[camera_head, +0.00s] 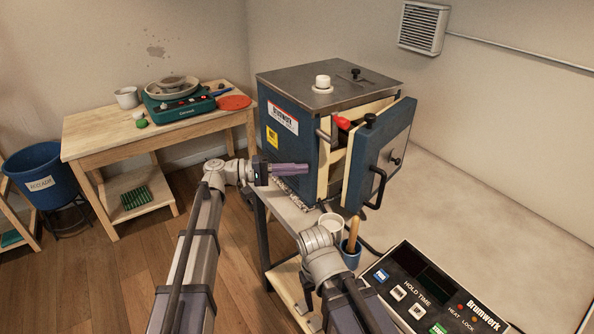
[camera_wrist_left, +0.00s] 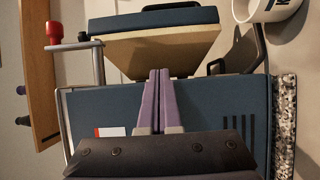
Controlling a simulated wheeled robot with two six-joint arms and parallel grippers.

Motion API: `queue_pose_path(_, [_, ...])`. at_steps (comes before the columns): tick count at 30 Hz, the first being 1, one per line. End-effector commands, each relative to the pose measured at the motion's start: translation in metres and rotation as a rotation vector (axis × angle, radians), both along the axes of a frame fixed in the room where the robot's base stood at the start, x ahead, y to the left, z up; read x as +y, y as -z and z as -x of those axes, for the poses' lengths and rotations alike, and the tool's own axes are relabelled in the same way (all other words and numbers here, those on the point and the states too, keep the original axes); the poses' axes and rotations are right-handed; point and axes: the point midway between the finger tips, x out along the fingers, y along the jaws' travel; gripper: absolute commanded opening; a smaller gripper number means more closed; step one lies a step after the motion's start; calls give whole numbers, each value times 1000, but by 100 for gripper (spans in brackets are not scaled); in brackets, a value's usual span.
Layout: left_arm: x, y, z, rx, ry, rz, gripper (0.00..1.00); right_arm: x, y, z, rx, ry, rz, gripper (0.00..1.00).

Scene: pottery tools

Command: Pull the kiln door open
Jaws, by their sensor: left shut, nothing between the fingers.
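The kiln (camera_head: 290,140) is a blue box with a grey top, standing on the bench. Its blue door (camera_head: 385,160) stands ajar, with a gap showing its pale inner lining. A black door handle (camera_head: 377,188) is on the door's outer face. My left gripper (camera_head: 306,168) is shut and empty, its purple fingers beside the kiln's blue side wall. In the left wrist view the shut fingers (camera_wrist_left: 158,85) point toward the door (camera_wrist_left: 150,22), with the kiln wall (camera_wrist_left: 210,100) behind them. My right arm shows at the bottom centre, but its fingers are hidden.
A red-ended lever (camera_head: 342,123) sticks out at the kiln front. A control panel (camera_head: 430,295) lies front right. The bench (camera_head: 480,210) right of the door is clear.

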Motion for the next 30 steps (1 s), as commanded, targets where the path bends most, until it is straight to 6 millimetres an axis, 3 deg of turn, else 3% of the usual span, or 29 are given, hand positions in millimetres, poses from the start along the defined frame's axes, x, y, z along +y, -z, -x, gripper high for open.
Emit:
queue_pose_path(9, [-66, 0, -5, 0, 2, 0, 0, 0, 0, 0, 0, 0, 0, 59])
queue_pose_path(12, [-77, 0, 8, 0, 1, 0, 0, 0, 0, 0, 0, 0, 0, 59])
queue_pose_path(19, [-92, 0, 19, 0, 0, 0, 0, 0, 0, 0, 0, 0, 0, 59])
queue_pose_path(30, [-94, 0, 21, 0, -1, 0, 0, 0, 0, 0, 0, 0, 0, 59])
